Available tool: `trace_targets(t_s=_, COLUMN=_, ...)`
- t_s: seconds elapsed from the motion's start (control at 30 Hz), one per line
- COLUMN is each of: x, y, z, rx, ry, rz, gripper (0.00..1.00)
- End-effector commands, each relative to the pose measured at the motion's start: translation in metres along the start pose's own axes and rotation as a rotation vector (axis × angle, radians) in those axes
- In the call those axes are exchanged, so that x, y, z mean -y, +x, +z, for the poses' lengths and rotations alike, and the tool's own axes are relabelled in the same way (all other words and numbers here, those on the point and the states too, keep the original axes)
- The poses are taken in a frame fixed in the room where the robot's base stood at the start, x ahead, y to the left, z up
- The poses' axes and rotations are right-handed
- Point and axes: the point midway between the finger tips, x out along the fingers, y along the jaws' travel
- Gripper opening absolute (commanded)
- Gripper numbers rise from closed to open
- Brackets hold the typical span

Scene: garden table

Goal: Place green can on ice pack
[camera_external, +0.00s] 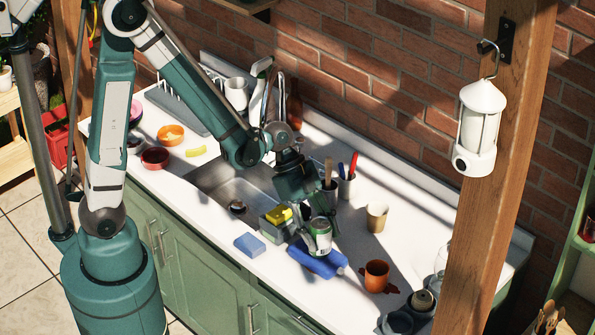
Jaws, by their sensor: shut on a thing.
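The green can (320,238), with a pale top, is upright between the fingers of my gripper (314,229). My gripper points down and is shut on the can. A bright blue, flat-looking object (325,263) lies directly below and around the can's base in the picture. A lighter blue block (250,244) lies to the left near the counter's front edge. I cannot tell for sure which of the two blue things is the ice pack. I cannot tell whether the can's bottom touches the bright blue object.
A grey caddy with a yellow sponge (279,213) stands close left of my gripper, by the sink (215,180). An orange-brown mug (376,276) stands to the right, with a tan cup (377,217) behind it. Utensil holders (347,186) stand behind my gripper.

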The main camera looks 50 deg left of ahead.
Motion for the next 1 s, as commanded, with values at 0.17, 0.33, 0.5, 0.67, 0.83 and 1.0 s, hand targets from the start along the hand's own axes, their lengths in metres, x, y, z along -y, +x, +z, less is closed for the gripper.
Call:
trace_targets(t_s=0.17, x=0.0000, y=0.0008, z=0.0005, rx=0.000, ry=0.000, rz=0.000, gripper=0.21)
trace_targets(t_s=0.33, x=0.0001, y=0.0025, z=0.0016, rx=0.000, ry=0.000, rz=0.000, gripper=0.46)
trace_targets(t_s=0.5, x=0.0000, y=0.0022, z=0.0014, rx=0.000, ry=0.000, rz=0.000, gripper=0.54)
trace_targets(t_s=0.67, x=0.0000, y=0.0022, z=0.0014, rx=0.000, ry=0.000, rz=0.000, gripper=0.54)
trace_targets(t_s=0.83, x=0.0000, y=0.0009, z=0.0006, rx=0.000, ry=0.000, rz=0.000, gripper=0.54)
trace_targets(t_s=1.0, x=0.0001, y=-0.0042, z=-0.0003, rx=0.000, ry=-0.001, rz=0.000, gripper=0.54)
